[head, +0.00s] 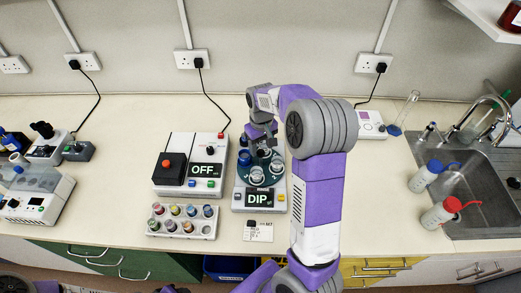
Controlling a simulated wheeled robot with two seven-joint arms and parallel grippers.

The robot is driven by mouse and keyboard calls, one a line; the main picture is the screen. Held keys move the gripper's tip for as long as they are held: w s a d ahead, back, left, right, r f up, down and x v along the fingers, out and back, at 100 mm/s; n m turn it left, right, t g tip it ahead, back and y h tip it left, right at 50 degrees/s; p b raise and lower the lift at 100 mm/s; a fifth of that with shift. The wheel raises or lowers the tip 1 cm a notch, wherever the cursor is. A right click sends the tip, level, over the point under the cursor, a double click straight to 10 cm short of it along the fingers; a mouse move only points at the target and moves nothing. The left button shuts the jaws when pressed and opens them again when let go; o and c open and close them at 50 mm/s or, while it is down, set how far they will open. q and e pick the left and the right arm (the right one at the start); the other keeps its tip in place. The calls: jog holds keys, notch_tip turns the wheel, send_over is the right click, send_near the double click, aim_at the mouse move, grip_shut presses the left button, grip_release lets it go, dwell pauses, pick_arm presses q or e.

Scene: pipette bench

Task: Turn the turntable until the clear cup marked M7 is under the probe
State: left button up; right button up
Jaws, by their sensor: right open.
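The turntable (269,180) is a dark teal disc on a pale device with a display reading DIP (257,198). Several small cups stand on it. A blue one (244,157) is at its left, and clear cups show at the front (257,173) and right (277,162). The marking M7 is too small to make out on any cup. My right gripper (264,150) is open, pointing down over the back of the turntable. I cannot tell whether it touches anything. The gripper and arm hide the back of the device, and I cannot make out the probe. My left gripper is not in view.
A device reading OFF (203,169) with a red button stands just left of the turntable. A rack of coloured vials (183,221) is in front of it. A card (258,231) lies before the turntable. A sink (470,180) and wash bottles (440,213) are at right.

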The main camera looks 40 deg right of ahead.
aim_at(261, 160)
jog(key=shift+f, duration=1.15)
grip_shut()
